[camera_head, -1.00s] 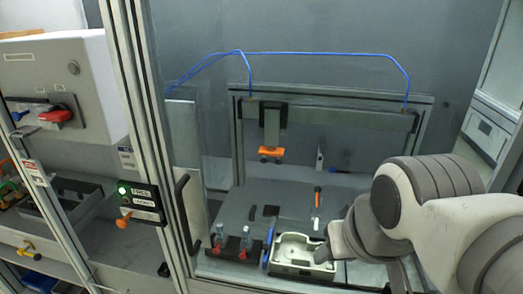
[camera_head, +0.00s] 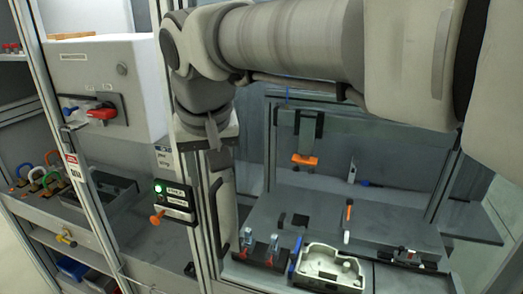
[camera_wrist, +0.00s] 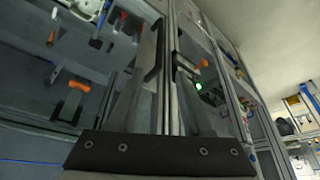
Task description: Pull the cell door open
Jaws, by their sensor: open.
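The cell door (camera_head: 248,190) is a clear panel in a grey metal frame; it looks closed, though my arm hides its upper part. Its black vertical handle (camera_head: 214,208) is on the door's left edge, and also shows in the wrist view (camera_wrist: 155,52). My gripper (camera_head: 215,140) points down just above the handle in the head view. In the wrist view my gripper (camera_wrist: 160,95) is open, with its two fingers apart and the handle beyond them, near the left finger. Nothing is between the fingers, and I see no contact with the handle.
A switch panel (camera_head: 175,203) with a lit green light and an orange knob (camera_head: 157,217) is on the post left of the handle. A grey cabinet (camera_head: 105,85) with a red switch stands further left. Inside the cell are a white tray (camera_head: 328,267) and an orange-tipped fixture (camera_head: 304,159).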

